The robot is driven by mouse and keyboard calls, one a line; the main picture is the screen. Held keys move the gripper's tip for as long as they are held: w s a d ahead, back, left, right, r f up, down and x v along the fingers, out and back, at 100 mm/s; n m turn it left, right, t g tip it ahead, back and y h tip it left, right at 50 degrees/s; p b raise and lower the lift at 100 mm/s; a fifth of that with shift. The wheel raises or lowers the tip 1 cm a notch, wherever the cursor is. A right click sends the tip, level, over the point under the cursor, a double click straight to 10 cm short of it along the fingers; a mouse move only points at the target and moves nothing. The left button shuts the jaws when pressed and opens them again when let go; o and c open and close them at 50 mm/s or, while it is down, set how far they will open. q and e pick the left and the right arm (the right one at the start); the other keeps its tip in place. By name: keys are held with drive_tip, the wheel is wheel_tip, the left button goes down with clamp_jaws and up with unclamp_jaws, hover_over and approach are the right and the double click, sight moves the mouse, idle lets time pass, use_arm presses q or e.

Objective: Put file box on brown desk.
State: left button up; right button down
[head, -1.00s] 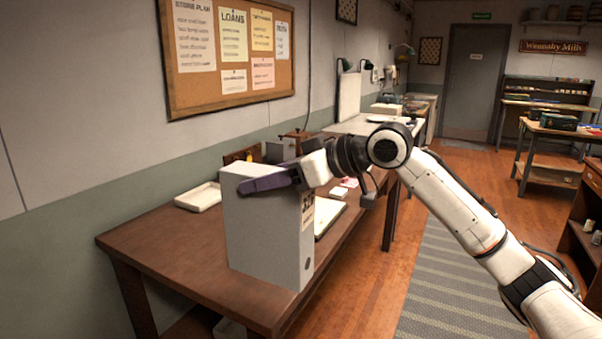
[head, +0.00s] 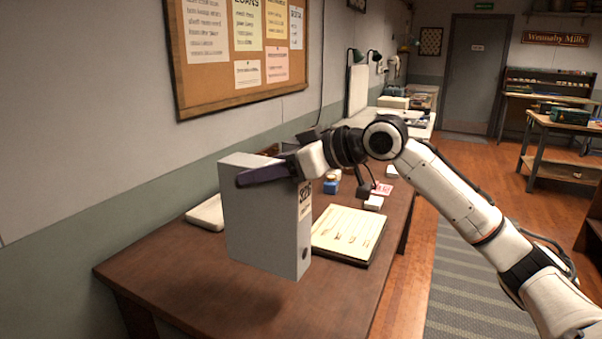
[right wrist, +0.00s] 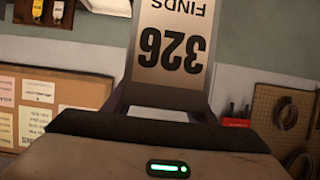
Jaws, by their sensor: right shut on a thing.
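The grey file box (head: 262,225) is upright in the head view, over the near part of the brown desk (head: 190,275). My right gripper (head: 262,174) is shut on the box near its top, with a dark finger across its broad side. In the right wrist view the file box (right wrist: 172,50) shows its label, upside down, reading 326 and FINDS. I cannot tell for sure whether the box's bottom touches the desk or hangs just above it. My left gripper is not in view.
A small blue jar (head: 330,185) and papers are farther back. The desk's near left part is bare.

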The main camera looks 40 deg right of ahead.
sight(268, 211)
drive_tip(key=f, duration=0.3)
drive_tip(key=shift+s+f, duration=0.2)
drive_tip(key=shift+f, duration=0.1)
drive_tip(key=shift+w+f+b, duration=0.1)
drive_tip(key=shift+f+b, duration=0.25)
drive_tip(key=shift+f, duration=2)
drive_tip(key=c, duration=1.1)
unclamp_jaws()
drive_tip(key=shift+f, duration=0.35)
drive_tip(key=o, duration=0.3)
drive_tip(key=shift+o, duration=0.2)
